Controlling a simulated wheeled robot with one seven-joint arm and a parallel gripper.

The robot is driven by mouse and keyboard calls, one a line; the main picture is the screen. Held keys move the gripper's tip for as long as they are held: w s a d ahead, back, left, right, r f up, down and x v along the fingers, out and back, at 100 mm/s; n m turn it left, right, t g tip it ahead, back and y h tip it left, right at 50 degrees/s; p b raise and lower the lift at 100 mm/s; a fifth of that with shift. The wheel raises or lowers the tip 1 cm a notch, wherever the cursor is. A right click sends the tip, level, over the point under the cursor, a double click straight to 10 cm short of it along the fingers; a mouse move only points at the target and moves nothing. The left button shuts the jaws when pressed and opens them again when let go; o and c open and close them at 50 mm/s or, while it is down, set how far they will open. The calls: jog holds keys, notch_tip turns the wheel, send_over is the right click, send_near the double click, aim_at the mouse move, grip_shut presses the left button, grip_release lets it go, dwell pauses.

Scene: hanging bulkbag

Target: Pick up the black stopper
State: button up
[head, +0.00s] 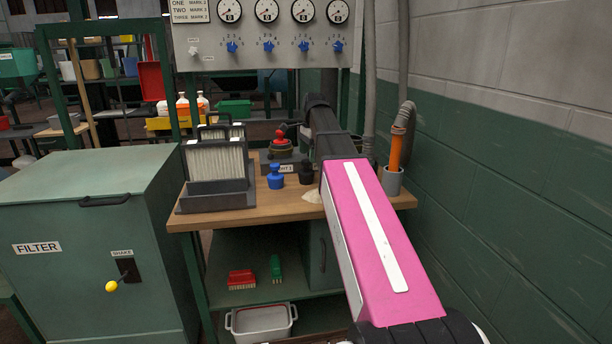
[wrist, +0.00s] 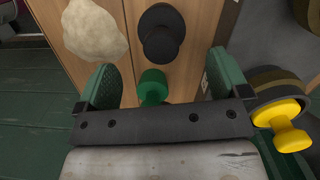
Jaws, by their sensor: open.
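The black stopper (head: 306,172) stands on the wooden bench, just right of the blue stopper (head: 275,176) and left of my arm in the head view. In the wrist view the black stopper (wrist: 161,35) shows at the top centre, beyond the fingertips. My gripper (wrist: 162,62) is open, with one green finger on each side and nothing held. A green stopper-like piece (wrist: 152,87) shows between the fingers, nearer than the black one. My arm hides the gripper in the head view.
A pale heap (wrist: 93,32) lies left of the black stopper in the wrist view. A yellow knob (wrist: 285,125) is at the right. On the bench (head: 240,216) are a filter rack (head: 217,165) and a red-topped item (head: 280,137). A wall stands at the right.

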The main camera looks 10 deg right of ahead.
aim_at(306, 168)
jog(key=shift+a+f, duration=0.2)
jog(key=shift+f, duration=0.85)
jog(key=shift+a+f, duration=0.2)
jog(key=shift+f, duration=0.8)
jog(key=shift+a+f, duration=0.2)
jog(key=shift+f, duration=0.85)
jog(key=c, duration=1)
